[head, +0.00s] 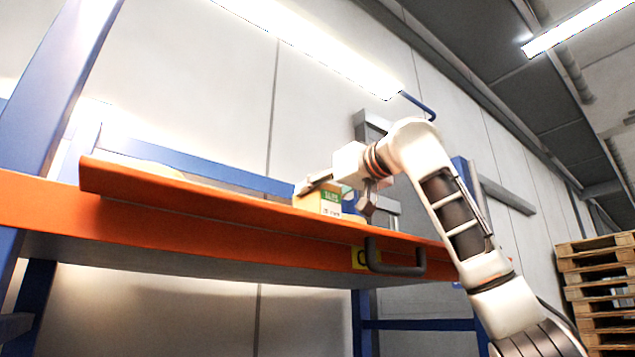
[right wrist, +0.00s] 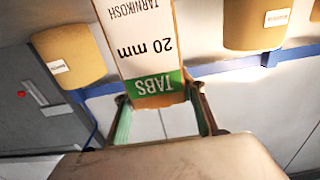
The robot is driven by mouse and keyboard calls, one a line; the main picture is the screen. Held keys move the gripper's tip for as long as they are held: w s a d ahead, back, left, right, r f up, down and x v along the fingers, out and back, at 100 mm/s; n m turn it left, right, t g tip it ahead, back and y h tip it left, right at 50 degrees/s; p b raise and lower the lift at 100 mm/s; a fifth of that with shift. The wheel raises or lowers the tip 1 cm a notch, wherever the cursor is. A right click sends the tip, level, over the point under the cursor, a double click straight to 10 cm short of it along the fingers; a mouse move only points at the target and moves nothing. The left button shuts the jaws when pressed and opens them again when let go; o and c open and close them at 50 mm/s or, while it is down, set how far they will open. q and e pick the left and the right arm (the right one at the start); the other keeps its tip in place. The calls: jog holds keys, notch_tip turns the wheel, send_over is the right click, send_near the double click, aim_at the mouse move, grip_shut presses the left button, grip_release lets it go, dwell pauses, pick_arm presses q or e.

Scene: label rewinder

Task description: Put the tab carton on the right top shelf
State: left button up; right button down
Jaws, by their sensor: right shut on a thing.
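The tab carton (head: 331,205) is a small tan box with a green band, seen just above the orange front edge of the shelf (head: 215,207). In the right wrist view the carton (right wrist: 150,45) appears upside down, with "TABS" and "20 mm" on its white and green label. My right gripper (right wrist: 163,105) is shut on the carton, one finger on each side. The carton's lower edge is close to the shelf lip in the head view; I cannot tell whether it touches the shelf board. My left gripper is out of view.
Tan rolls with white labels, a left one (right wrist: 75,55) and a right one (right wrist: 258,24), flank the carton in the right wrist view. A dark handle (head: 395,268) and a yellow tag (head: 360,258) are on the shelf front. Wooden pallets (head: 598,285) are stacked at right.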

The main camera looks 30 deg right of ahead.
jog(key=shift+f, duration=0.25)
jog(key=shift+f, duration=0.1)
dwell(0.3)
jog(key=shift+f+b, duration=0.2)
jog(key=shift+b, duration=0.1)
jog(key=shift+f, duration=0.25)
jog(key=c, duration=1.2)
grip_release()
jog(key=s, duration=0.8)
jog(key=s+d, duration=0.1)
jog(key=s, duration=0.3)
